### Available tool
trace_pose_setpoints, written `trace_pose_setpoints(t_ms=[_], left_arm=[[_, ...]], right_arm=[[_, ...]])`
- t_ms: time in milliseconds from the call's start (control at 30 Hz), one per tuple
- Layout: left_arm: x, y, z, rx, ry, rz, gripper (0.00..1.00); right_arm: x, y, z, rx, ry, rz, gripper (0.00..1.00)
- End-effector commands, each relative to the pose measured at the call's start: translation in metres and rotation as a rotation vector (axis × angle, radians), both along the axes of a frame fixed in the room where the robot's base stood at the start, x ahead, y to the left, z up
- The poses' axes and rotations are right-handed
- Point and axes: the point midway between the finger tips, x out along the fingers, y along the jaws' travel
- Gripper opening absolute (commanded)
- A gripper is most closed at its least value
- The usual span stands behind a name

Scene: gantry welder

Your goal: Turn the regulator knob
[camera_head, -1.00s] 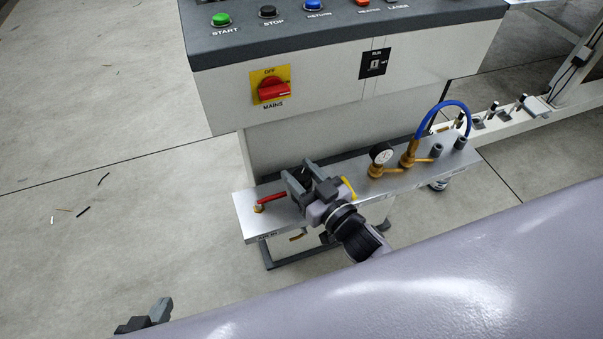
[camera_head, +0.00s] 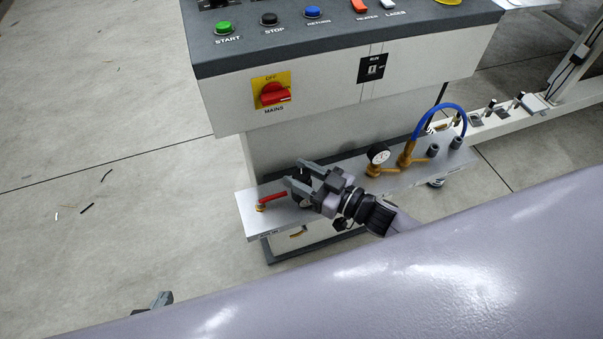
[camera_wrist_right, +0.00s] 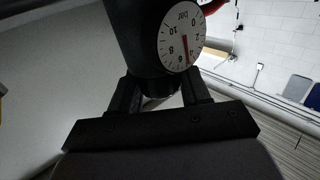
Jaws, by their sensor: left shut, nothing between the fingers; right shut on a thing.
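The regulator is a black body (camera_wrist_right: 155,35) with a round white pressure gauge (camera_wrist_right: 180,36) marked "bar". Its red needle points between about 4 and 6. Below the body, the dark regulator knob (camera_wrist_right: 160,86) sits between the two fingers of my right gripper (camera_wrist_right: 161,95), which is shut on it. In the head view my right gripper (camera_head: 301,180) is at the left part of the metal shelf and hides most of the regulator. My left gripper (camera_head: 157,302) is at the lower left, mostly cut off behind my own body, shut, empty and away from the shelf.
The shelf (camera_head: 345,172) also bears a red lever valve (camera_head: 271,197) left of my right gripper, and a second gauge (camera_head: 378,154) and brass fitting with a blue hose (camera_head: 440,108) to the right. The control cabinet (camera_head: 330,95) overhangs behind. The floor at left is open.

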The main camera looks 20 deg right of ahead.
Motion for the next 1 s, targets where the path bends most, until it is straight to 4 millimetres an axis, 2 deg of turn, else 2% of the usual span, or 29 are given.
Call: trace_pose_setpoints(t_ms=[67,100,167,533,1000], left_arm=[[0.000,-0.001,0.000,-0.003,0.001,0.002,0.00],[0.000,-0.001,0.000,-0.004,0.000,0.003,0.00],[0.000,-0.001,0.000,-0.005,0.000,0.004,0.00],[0.000,-0.001,0.003,-0.005,-0.004,0.003,0.00],[0.000,0.001,0.006,0.003,-0.007,-0.002,0.00]], right_arm=[[0.000,0.001,0.001,0.004,0.000,0.001,0.16],[0.000,0.001,0.001,0.004,0.000,0.001,0.50],[0.000,0.001,0.001,0.004,0.000,0.001,0.66],[-0.004,-0.003,0.000,0.000,0.001,-0.002,0.66],[-0.052,-0.042,0.000,0.002,0.001,0.000,0.66]])
